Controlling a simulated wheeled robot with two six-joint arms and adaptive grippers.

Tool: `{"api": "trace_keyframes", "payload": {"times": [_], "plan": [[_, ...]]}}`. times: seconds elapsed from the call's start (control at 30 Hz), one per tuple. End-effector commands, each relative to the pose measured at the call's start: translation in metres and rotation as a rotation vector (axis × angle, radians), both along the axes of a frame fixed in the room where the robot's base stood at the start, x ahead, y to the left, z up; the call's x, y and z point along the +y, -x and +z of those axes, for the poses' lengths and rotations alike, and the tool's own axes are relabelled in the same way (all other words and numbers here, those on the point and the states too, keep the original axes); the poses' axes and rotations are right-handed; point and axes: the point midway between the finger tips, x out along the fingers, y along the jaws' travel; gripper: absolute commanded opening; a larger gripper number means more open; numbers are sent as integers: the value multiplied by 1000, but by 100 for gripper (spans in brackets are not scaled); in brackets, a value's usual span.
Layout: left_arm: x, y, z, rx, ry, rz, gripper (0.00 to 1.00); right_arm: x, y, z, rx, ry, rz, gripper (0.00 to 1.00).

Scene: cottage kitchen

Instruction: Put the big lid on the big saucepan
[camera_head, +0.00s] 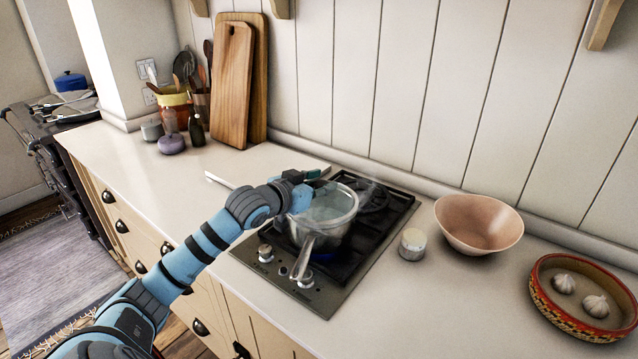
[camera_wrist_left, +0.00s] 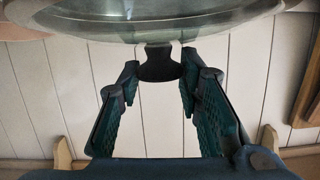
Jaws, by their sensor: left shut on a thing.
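The big saucepan (camera_head: 330,236) is a shiny metal pot on the hob, its handle toward the front. My left gripper (camera_head: 316,174) is above the pan's far left side, with teal fingers. The left wrist view shows it (camera_wrist_left: 160,72) shut on the dark knob of the big lid (camera_wrist_left: 150,27), which is clear glass with a pale rim. In the head view the clear lid (camera_head: 328,198) appears over the pan's mouth; I cannot tell whether it touches the rim. My right gripper is not in view.
The black hob (camera_head: 350,262) has knobs at its front. A small white-lidded jar (camera_head: 412,244), a pink bowl (camera_head: 478,224) and a red patterned basket (camera_head: 560,318) with garlic stand to the right. Wooden boards (camera_head: 233,85) lean on the wall. The counter left of the hob is mostly clear.

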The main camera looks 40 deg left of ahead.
Motion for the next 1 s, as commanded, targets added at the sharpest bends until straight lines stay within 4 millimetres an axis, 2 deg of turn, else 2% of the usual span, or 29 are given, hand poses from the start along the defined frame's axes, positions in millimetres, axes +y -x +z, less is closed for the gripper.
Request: {"api": "trace_keyframes", "payload": {"times": [0.3, 0.33, 0.4, 0.7, 0.97, 1.0], "plan": [[0, 0, -7, -1, 0, 0, 0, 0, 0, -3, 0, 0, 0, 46], [0, 0, -7, -1, 0, 0, 34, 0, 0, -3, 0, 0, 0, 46], [0, 0, -6, -1, 0, 0, 41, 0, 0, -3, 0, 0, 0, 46], [1, 2, -6, 1, -2, 1, 41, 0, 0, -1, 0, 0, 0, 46], [-2, 29, 5, 4, -6, -5, 41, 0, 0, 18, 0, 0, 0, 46], [0, 32, 6, 5, -5, 3, 41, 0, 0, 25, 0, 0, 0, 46]]}}
